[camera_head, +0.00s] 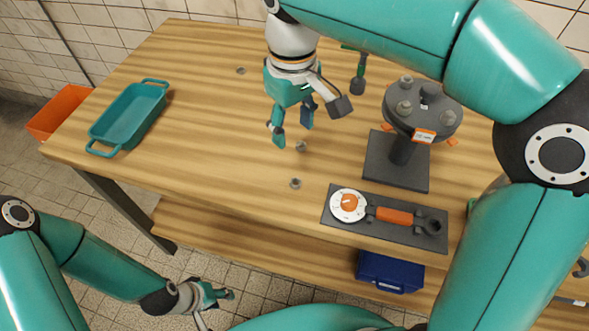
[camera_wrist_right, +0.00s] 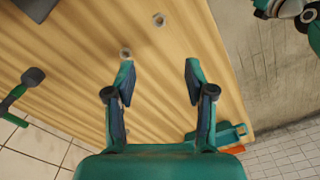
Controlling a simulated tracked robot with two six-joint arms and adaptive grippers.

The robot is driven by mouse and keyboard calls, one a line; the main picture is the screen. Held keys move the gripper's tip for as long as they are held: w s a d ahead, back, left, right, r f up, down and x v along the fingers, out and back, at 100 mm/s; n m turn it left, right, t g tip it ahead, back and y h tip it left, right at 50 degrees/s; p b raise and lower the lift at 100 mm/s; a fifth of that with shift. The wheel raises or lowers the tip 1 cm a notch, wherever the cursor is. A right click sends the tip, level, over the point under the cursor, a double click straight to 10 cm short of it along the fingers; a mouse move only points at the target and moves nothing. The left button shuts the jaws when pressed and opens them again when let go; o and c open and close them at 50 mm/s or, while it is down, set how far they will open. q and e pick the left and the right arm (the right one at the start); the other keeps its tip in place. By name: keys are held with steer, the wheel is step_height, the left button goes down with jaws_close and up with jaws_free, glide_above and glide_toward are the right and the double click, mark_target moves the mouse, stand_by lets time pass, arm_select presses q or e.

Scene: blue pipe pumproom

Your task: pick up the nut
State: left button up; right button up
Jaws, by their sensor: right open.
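Small grey metal nuts lie flat on the wooden table. One nut (camera_head: 301,146) is just past the right gripper's fingers; it also shows in the right wrist view (camera_wrist_right: 125,53). A second nut (camera_head: 295,183) lies nearer the table's front edge, also in the right wrist view (camera_wrist_right: 160,19). A third nut-like piece (camera_head: 241,71) lies farther back. My right gripper (camera_head: 292,130) points down above the table, open and empty; in the right wrist view (camera_wrist_right: 158,80) its two fingers are wide apart. My left gripper (camera_head: 218,307) is low, in front of the table, with fingers apart and empty.
A teal tray (camera_head: 128,118) stands at the table's left. A grey stand (camera_head: 397,170) with a round top (camera_head: 422,108) is at right.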

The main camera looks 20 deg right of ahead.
steer(key=b, duration=0.1)
glide_above(295, 185)
step_height(295, 185, down, 10)
steer(key=shift+w+d+f, duration=0.15)
steer(key=shift+f, duration=2.85)
jaws_close()
steer(key=shift+r, duration=0.15)
